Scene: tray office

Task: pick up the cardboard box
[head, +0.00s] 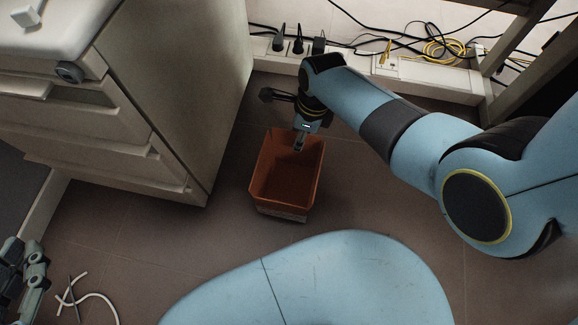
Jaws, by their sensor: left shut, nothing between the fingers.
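The cardboard box (263,170), orange-brown and open at the top, stands upright on the floor in the middle of the head view. It looks empty inside. My right arm reaches in from the right, and its gripper (300,140) points down at the box's far rim. A fingertip shows against the far wall; whether the fingers are closed on that wall is hidden. My left gripper (24,268) is at the lower left edge, partly cut off, well away from the box. It is shut and empty.
A drawer cabinet (175,110) stands left of the box. Behind are a power strip with plugs (298,46) and tangled cables (445,48). A wooden frame (515,45) stands at the far right. A white cord (92,298) lies on the floor.

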